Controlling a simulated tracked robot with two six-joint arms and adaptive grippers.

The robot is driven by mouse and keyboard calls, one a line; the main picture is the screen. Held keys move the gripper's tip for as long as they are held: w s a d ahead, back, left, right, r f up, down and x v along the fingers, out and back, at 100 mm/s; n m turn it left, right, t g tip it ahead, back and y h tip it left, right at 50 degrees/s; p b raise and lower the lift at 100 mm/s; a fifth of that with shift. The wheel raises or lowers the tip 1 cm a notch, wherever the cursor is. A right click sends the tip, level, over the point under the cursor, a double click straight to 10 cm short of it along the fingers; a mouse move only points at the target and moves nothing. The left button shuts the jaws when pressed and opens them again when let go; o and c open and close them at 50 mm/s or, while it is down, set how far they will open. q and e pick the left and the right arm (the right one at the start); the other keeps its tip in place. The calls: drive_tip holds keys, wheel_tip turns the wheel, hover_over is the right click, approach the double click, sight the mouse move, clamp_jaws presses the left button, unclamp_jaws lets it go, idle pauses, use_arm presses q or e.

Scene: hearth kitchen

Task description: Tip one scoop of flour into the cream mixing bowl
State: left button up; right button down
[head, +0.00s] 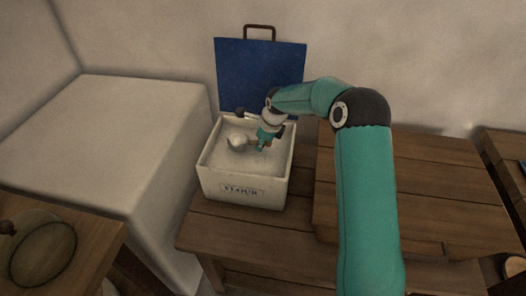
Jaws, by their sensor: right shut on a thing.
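A white flour bin (243,188) with a label on its front stands on the wooden table, filled with pale flour (268,160). My right gripper (262,144) is over the bin, pointing down, and is shut on the handle of a scoop (238,142). The scoop's pale head is at the flour surface, left of the gripper. I cannot tell how deep it sits or whether flour is in it. I cannot make out the cream mixing bowl for certain. My left gripper is not in view.
The bin's blue lid (245,75) stands upright behind it. A large pale block (120,130) is at the left. A round, see-through object (43,252) sits on wood at the lower left. A small pale object (515,267) is cut off at the right edge. The wooden boards right of the bin look clear.

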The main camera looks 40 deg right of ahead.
drive_tip(key=shift+r+p, duration=0.3)
drive_tip(key=shift+r, duration=0.35)
drive_tip(key=shift+t, duration=0.5)
drive_tip(key=shift+s+d+r+p, duration=0.15)
drive_tip(key=shift+r+p, duration=0.25)
drive_tip(key=shift+r, duration=0.75)
drive_tip(key=shift+s+d+r+p, duration=0.15)
drive_tip(key=shift+r+p, duration=0.3)
drive_tip(key=shift+r, duration=0.7)
drive_tip(key=shift+s+r+p, duration=0.2)
drive_tip(key=shift+r+p, duration=0.2)
drive_tip(key=shift+r, duration=0.75)
